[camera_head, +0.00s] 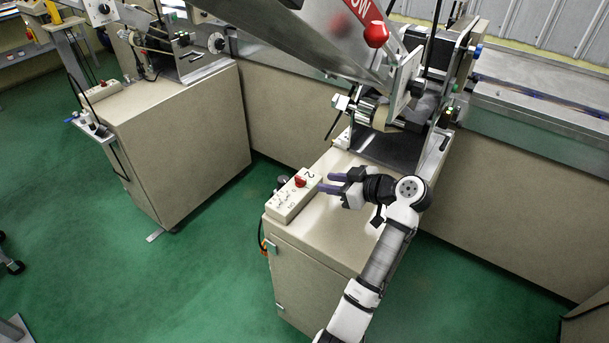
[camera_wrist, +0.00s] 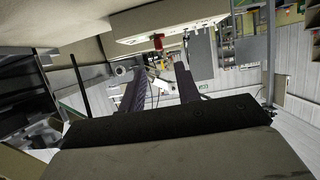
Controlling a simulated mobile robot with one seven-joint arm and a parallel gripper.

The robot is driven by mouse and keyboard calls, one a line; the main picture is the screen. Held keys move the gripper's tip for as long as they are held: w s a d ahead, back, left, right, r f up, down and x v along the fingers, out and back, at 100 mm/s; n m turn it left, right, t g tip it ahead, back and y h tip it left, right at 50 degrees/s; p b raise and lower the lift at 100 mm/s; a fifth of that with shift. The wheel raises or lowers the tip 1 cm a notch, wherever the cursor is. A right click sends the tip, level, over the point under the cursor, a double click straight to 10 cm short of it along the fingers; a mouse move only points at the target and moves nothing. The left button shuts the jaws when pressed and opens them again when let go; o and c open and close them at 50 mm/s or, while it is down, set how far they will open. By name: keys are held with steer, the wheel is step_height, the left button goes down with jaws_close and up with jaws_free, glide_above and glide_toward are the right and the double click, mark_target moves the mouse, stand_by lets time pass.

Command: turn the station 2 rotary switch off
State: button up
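The station 2 switch box (camera_head: 286,202) is a cream box marked with a 2, on the front left of the middle cabinet's top. Its red rotary switch (camera_head: 300,181) sits near the 2; the knob's exact angle is too small to read. My gripper (camera_head: 325,183) is just right of the box, its two dark fingers apart and pointing left at the switch side. In the wrist view, the red switch (camera_wrist: 157,41) and box (camera_wrist: 190,27) appear above and beyond the open fingers (camera_wrist: 158,70). Nothing is between the fingers, and they look clear of the switch.
The cabinet (camera_head: 320,236) carries a roller machine (camera_head: 385,110) behind my gripper. A slanted metal panel with a red ball knob (camera_head: 376,34) hangs above. Another cabinet (camera_head: 180,140) with a similar switch box (camera_head: 103,90) stands left. Green floor (camera_head: 100,240) lies open between.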

mark_target(302, 178)
steer(key=p+x, duration=0.2)
steer(key=x, duration=0.7)
steer(key=shift+w+a, duration=0.1)
jaws_close()
